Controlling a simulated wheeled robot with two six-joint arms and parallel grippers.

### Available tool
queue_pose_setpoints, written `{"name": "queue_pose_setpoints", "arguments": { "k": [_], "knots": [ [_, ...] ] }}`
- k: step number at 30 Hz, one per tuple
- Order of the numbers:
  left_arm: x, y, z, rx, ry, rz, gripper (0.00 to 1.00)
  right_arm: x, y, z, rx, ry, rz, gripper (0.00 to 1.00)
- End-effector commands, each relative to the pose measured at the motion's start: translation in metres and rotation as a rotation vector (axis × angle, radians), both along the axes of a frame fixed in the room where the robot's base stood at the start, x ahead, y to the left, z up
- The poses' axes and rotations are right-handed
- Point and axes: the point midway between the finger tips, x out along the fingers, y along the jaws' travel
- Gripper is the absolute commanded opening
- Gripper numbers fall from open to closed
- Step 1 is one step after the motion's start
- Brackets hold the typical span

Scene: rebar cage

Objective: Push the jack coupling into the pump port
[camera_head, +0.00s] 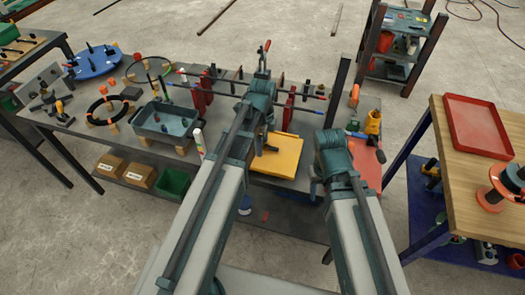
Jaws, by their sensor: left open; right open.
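I cannot clearly tell the jack coupling or the pump port at this size. A black hose ring (107,110) with orange pieces lies on the left of the grey bench, and a second ring (148,70) lies behind it. A yellow-orange upright device (373,122) stands at the bench's right end; I cannot tell if it is the pump. My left gripper (270,148) is small and dark over the yellow plate, open, with nothing seen in it. My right gripper (372,139) is open near the yellow-orange device, above the red plate; its fingers are hard to make out.
A blue-grey tray (145,126) stands on the bench. Red stands (200,97) carry a long bar behind my arms. A yellow plate (285,160) and a red plate (368,165) lie at the front. A wooden table (450,150) stands right, a shelf rack (402,78) behind.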

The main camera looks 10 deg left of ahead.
Motion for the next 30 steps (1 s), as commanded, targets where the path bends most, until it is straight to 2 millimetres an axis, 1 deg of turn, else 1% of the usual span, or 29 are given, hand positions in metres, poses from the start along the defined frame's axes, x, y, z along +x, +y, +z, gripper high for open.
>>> {"name": "queue_pose_setpoints", "arguments": {
  "k": [6,8,9,11,12,14,18,30],
  "knots": [
    [-0.0001,0.0,0.0004,0.0,0.0,0.0,0.72,0.0,0.0,0.0004,0.0,0.0,0.0,0.53],
    [-0.0001,0.0,0.0004,0.0,0.0,0.0,0.61,0.0,0.0,0.0004,0.0,0.0,0.0,0.53],
    [-0.0001,0.0,0.0004,0.0,0.0,0.0,0.54,0.0,0.0,0.0004,0.0,0.0,0.0,0.53],
    [0.0,0.0,0.0004,0.0,0.0,0.0,0.43,0.0,0.0,0.0004,0.0,0.0,0.0,0.53],
    [-0.0001,0.0,0.0004,0.0,0.0,0.0,0.36,0.0,0.0,0.0004,0.0,0.0,0.0,0.53],
    [0.0,0.0,0.0004,0.0,0.0,0.0,0.25,0.0,0.0,0.0004,0.0,0.0,0.0,0.53],
    [0.0,0.0,0.0003,0.0,0.0,0.0,0.0,0.0,0.0,0.0003,0.0,0.0,0.0,0.53],
    [-0.0001,-0.0004,0.0017,0.0,0.0,0.0,0.0,0.0,0.0,0.0017,0.0,0.0,0.0,0.53]
  ]
}}
